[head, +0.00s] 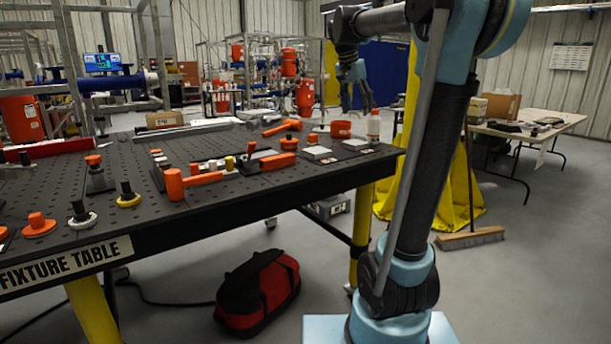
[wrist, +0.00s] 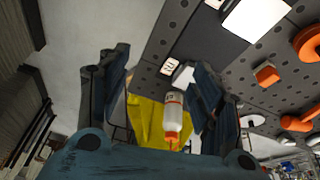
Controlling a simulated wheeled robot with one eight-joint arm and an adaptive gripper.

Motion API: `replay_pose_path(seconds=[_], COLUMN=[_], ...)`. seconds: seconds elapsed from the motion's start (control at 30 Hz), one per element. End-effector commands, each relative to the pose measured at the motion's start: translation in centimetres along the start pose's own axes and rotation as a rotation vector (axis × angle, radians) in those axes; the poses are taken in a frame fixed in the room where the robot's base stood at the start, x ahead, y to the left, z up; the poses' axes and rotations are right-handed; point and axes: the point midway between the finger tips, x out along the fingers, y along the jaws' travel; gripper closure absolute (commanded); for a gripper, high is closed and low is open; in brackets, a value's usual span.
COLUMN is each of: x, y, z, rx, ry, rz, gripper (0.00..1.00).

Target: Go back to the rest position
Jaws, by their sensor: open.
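My gripper (head: 357,100) hangs in the air above the right end of the fixture table, with its fingers pointing down. In the wrist view my gripper (wrist: 160,75) has its two blue-grey fingers spread apart, with nothing held. A white bottle with an orange-red top (head: 374,128) stands near the table's right corner, below the gripper. The bottle (wrist: 173,112) also shows in the gap between the fingers in the wrist view, apart from them.
The black perforated fixture table (head: 240,205) carries several orange fittings, clamps and a hammer (head: 285,126). A red and black bag (head: 258,293) lies on the floor. A broom (head: 470,238) and a folding table (head: 545,118) are to the right. Air around the gripper looks clear.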

Motion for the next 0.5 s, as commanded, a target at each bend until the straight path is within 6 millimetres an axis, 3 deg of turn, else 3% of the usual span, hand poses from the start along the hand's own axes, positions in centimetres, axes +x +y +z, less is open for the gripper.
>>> replay_pose_path(seconds=[0.5], x=[9.3], y=[11.8], z=[13.8], rx=[-0.324], ry=[-0.077], rz=[-0.081], gripper=[0.41])
